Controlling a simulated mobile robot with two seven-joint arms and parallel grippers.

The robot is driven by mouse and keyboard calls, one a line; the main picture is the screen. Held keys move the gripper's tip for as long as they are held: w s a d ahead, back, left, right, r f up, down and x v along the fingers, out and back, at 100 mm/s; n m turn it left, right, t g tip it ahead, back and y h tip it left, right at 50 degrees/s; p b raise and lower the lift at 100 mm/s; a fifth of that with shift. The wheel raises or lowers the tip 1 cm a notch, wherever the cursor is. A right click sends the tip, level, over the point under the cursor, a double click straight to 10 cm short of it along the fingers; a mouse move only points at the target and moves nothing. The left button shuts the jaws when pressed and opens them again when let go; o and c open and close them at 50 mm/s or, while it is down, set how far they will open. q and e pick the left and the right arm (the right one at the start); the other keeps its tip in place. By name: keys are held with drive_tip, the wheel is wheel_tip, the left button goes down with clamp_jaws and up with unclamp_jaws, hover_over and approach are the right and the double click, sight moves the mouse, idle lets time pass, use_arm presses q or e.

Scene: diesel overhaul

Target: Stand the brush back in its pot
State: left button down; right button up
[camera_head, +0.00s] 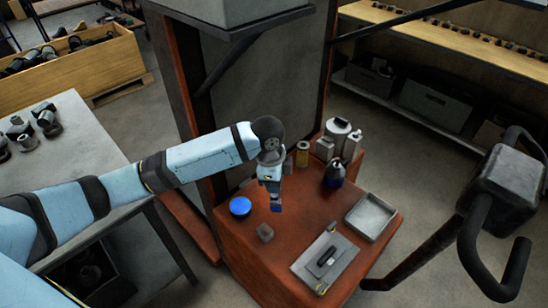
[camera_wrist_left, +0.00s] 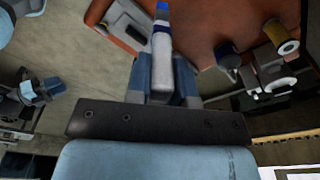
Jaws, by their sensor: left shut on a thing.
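My left gripper (camera_head: 270,182) points down above the red-brown bench top (camera_head: 225,240). It is shut on the brush (camera_wrist_left: 162,45), a slim pale piece with a blue end. In the head view the blue end (camera_head: 275,207) hangs below the fingers, seemingly clear of the bench. I cannot tell for sure which vessel is the pot. A yellowish open-topped tin (camera_head: 302,154) stands behind and right of the gripper; it also shows in the left wrist view (camera_wrist_left: 286,47).
A blue round thing (camera_head: 240,206) and a small grey block (camera_head: 265,232) lie near the gripper. A shallow grey tray (camera_head: 370,217) and a grey plate (camera_head: 310,272) lie at the front right.

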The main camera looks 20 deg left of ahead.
use_arm(q)
wheel_tip(320, 180, down, 12)
drive_tip(key=a+m+y+b, duration=0.1)
drive_tip(key=a+m+b, duration=0.1)
drive_tip(key=m+b, duration=0.4)
drive_tip(key=shift+s+a+f+m+b, duration=0.15)
drive_tip(key=shift+s+a+m+b, duration=0.1)
drive_tip(key=shift+a+m+b, duration=0.25)
drive_tip(key=shift+d, duration=0.1)
drive_tip(key=shift+p, duration=0.55)
drive_tip(key=shift+f, duration=0.1)
drive_tip(key=shift+f, duration=0.1)
